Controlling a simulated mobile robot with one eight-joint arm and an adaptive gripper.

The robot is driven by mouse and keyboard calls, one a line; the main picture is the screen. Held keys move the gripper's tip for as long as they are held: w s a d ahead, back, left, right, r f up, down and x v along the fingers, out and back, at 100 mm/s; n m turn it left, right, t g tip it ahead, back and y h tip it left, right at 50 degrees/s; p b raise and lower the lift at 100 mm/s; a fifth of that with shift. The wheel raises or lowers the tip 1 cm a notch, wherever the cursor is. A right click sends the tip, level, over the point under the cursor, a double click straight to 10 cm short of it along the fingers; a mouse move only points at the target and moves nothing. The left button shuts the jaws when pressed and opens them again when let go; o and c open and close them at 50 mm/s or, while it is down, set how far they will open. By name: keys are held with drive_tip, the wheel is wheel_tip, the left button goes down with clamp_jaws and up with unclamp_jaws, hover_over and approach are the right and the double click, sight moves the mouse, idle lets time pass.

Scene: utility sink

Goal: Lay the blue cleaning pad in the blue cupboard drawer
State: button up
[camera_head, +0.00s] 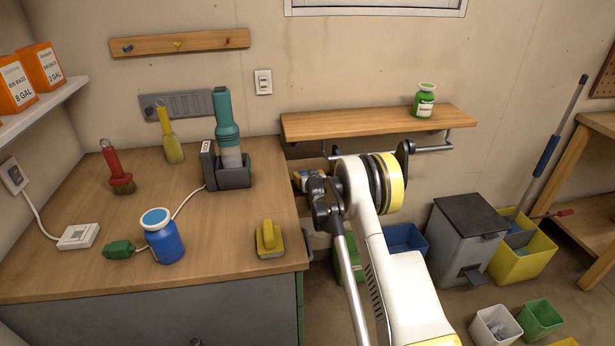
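I cannot make out a blue cleaning pad in the head view. A yellow pad-like block with a raised grip (268,240) lies near the right front corner of the wooden counter. The grey cupboard (150,322) is under that counter, and no open blue drawer shows. My white arm with a yellow-ringed joint rises right of the counter, covering part of the space behind it. I cannot make out my gripper's fingers.
A blue bottle (163,238), red brush (117,170), yellow brush (168,138) and teal device in a dark stand (228,130) occupy the counter. A wall shelf (370,122) holds a green bottle (424,102). A blue bin (405,239) and grey pedal bin (467,240) stand right.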

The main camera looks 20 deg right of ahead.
drive_tip(key=shift+f, duration=0.6)
drive_tip(key=o, duration=1.2)
drive_tip(key=shift+r, duration=0.25)
drive_tip(key=shift+r+p+v, duration=0.2)
drive_tip(key=shift+p+v, duration=0.8)
drive_tip(key=shift+v, duration=2.1)
drive_tip(key=shift+r+p+v, duration=0.2)
drive_tip(key=shift+p+v, duration=0.75)
drive_tip(key=shift+v, duration=2.1)
drive_tip(key=shift+w, duration=0.2)
